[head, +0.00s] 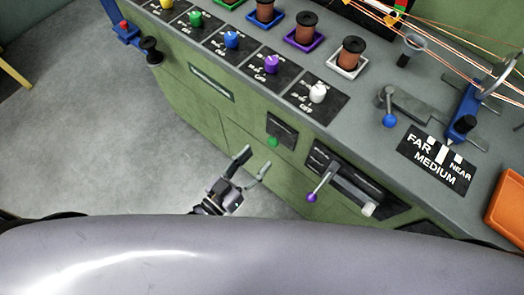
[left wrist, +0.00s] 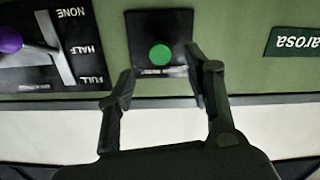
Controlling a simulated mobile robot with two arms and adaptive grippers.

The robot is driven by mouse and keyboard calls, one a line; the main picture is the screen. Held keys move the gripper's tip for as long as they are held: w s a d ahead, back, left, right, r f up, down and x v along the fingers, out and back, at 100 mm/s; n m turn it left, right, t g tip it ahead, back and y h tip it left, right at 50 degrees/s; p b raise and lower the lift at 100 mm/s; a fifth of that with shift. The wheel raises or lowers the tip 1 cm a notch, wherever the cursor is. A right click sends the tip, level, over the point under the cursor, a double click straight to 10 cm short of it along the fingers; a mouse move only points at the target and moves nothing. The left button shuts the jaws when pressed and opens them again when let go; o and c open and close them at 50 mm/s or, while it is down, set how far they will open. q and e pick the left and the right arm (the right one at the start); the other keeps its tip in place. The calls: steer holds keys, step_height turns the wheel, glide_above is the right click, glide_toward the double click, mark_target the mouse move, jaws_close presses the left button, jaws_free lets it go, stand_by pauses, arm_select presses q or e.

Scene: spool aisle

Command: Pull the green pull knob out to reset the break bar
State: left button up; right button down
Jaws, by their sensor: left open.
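The green pull knob (head: 273,141) sits on a black plate (head: 284,130) on the front face of the green cabinet. In the left wrist view the round green knob (left wrist: 161,55) shows face-on at the upper middle, on its black plate (left wrist: 148,22). My left gripper (head: 252,163) is open and empty, just below and in front of the knob in the head view. In the left wrist view its two fingers (left wrist: 160,72) stand apart on either side of the knob; I see no contact with it. My right gripper is not in view.
Right of the knob, a lever with a purple ball (head: 311,197) and a white-ended handle (head: 369,209) stick out from the cabinet front. Several coloured dial knobs and spools line the worktop above. Grey floor (head: 90,130) lies open at left.

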arm_select(q)
steer(key=v, duration=0.8)
steer(key=shift+w, duration=0.1)
